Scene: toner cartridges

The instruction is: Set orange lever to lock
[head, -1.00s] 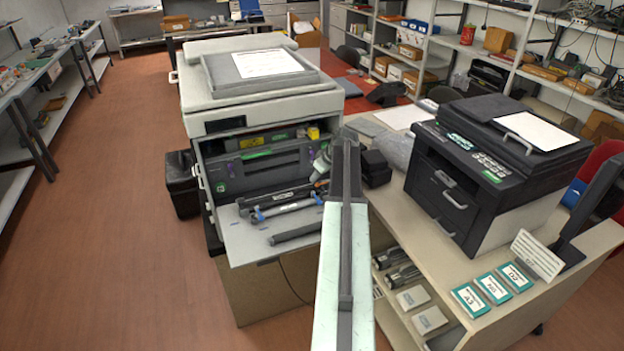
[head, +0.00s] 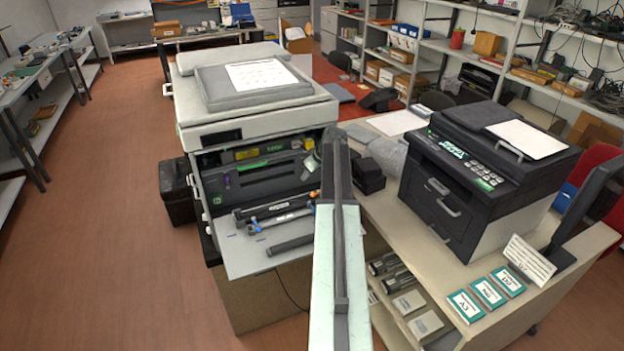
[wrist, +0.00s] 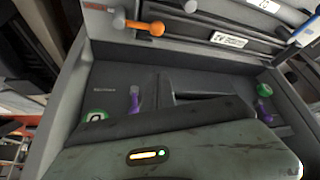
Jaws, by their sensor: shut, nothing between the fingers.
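An orange lever end (wrist: 150,28) shows near the top of the wrist view, on a dark rod beside grey knobs. My gripper (wrist: 170,124) is shut and empty, low in the wrist view and apart from the lever. In the head view my raised arm hides the fingers in front of the open copier (head: 262,98). I cannot make out the lever surely there. Inside the copier, a purple handle (wrist: 135,98) and a round green mark (wrist: 95,115) show at the left, and another green part (wrist: 264,89) at the right.
The copier's lowered flap (head: 247,262) carries several dark rod-like parts, some with blue ends. A black printer (head: 455,165) stands on the desk at the right, with teal-edged boxes (head: 487,292) in front of it. The brown floor (head: 100,230) at the left is clear.

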